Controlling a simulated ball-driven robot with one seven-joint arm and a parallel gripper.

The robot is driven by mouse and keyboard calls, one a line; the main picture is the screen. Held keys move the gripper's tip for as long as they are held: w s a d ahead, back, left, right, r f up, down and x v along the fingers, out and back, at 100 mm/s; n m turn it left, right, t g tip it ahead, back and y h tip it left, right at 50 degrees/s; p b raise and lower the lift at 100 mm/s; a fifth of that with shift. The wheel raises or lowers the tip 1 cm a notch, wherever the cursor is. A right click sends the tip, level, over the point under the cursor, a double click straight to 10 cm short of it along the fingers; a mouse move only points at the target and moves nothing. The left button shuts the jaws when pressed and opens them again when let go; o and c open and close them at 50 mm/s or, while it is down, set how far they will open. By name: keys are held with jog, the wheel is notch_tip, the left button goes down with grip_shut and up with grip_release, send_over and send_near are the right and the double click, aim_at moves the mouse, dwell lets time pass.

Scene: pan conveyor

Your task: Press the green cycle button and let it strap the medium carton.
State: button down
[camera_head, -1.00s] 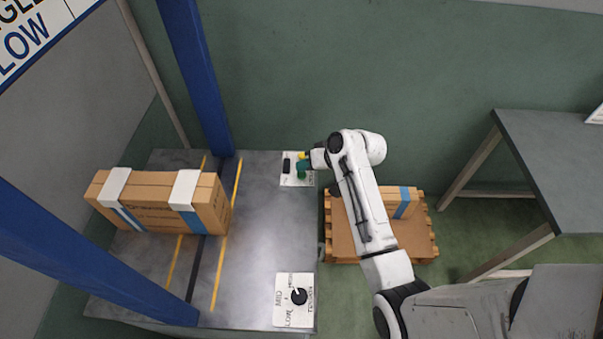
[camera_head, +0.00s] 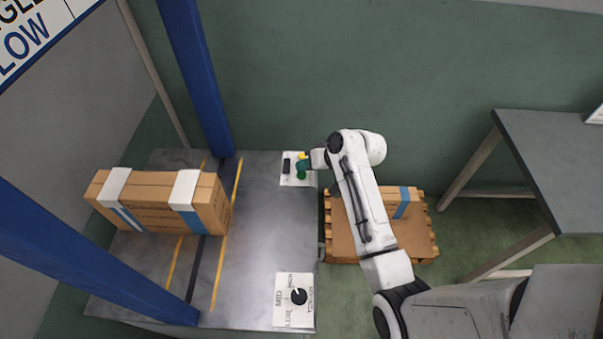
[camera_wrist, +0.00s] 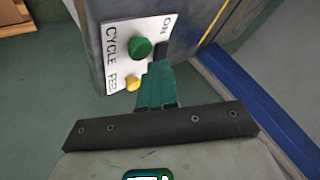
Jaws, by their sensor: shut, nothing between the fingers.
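The green cycle button (camera_wrist: 140,48) shows in the wrist view on a white panel (camera_wrist: 120,60) lettered CYCLE and FEED. My gripper (camera_wrist: 160,68) is shut, with nothing between its teal fingers. Its tips are at the panel just right of the button in that view, near the black switch (camera_wrist: 163,48); I cannot tell whether they touch anything. In the head view my gripper (camera_head: 302,167) is over the panel at the table's far right corner and hides part of it. The carton (camera_head: 155,205) lies on the left of the table (camera_head: 262,230), with white-and-blue bands.
A yellow button (camera_wrist: 132,84) sits by FEED. A dial (camera_head: 298,297) marked LOW, MED and HIGH is at the near right of the table. Blue posts (camera_head: 195,80) frame the machine. A pallet (camera_head: 345,243) with a smaller box (camera_head: 398,205) lies under my arm.

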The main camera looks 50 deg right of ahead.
aim_at(305, 175)
jog(key=shift+f, duration=0.1)
jog(key=shift+f, duration=0.3)
jog(key=shift+f+b, duration=0.4)
jog(key=shift+f, duration=0.15)
dwell(1.0)
jog(key=shift+r, duration=0.15)
jog(key=shift+r+p, duration=0.8)
jog(key=shift+p, duration=0.15)
jog(key=shift+r, duration=0.1)
notch_tip(305, 175, up, 5)
jog(key=p, duration=0.5)
dwell(0.5)
